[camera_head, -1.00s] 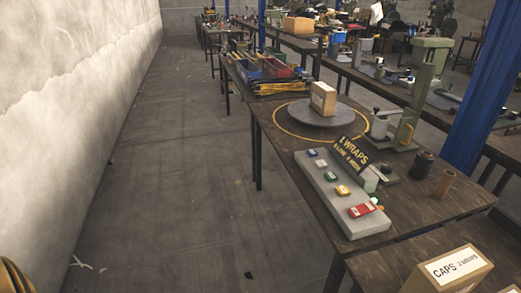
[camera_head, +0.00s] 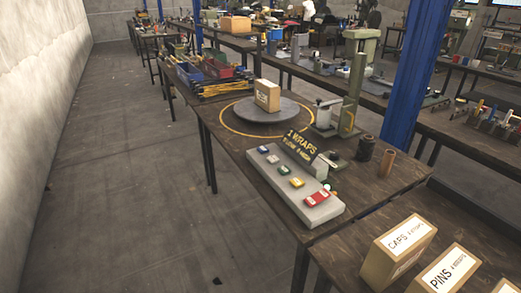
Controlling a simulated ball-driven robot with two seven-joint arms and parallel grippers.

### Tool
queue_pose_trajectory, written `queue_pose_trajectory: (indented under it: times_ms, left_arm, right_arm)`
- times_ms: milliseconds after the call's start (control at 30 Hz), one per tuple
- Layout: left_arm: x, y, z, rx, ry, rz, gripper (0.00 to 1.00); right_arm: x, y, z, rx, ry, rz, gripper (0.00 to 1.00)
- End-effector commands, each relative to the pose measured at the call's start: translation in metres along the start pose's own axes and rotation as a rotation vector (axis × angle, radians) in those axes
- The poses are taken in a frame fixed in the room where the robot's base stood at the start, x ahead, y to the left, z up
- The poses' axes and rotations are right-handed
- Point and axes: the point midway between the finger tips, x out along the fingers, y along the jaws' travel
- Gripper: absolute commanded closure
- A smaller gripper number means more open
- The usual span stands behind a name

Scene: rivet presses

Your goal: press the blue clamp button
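A grey button panel (camera_head: 289,186) lies along the near left edge of a dark workbench in the head view. Coloured buttons run along it in a row. The blue button (camera_head: 263,149) is at the far end. Neither of my grippers shows in the head view.
A dark sign with yellow lettering (camera_head: 300,146) stands behind the panel. A round grey turntable (camera_head: 266,111) bears a cardboard box (camera_head: 267,95). A green press (camera_head: 352,95) stands to its right. Labelled boxes (camera_head: 397,251) sit at the near right. Open floor (camera_head: 130,200) lies left of the bench.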

Motion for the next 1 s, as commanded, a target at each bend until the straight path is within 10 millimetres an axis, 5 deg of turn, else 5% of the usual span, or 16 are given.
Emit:
queue_pose_trajectory:
  times_ms: [367, 500, 1000]
  left_arm:
    - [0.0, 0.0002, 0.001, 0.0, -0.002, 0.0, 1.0]
    - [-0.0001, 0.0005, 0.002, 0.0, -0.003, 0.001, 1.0]
    - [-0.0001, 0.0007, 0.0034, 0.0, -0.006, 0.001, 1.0]
  right_arm:
    - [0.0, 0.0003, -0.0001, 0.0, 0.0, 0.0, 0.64]
    - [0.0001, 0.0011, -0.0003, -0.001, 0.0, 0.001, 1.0]
    - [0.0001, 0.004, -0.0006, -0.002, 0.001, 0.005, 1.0]
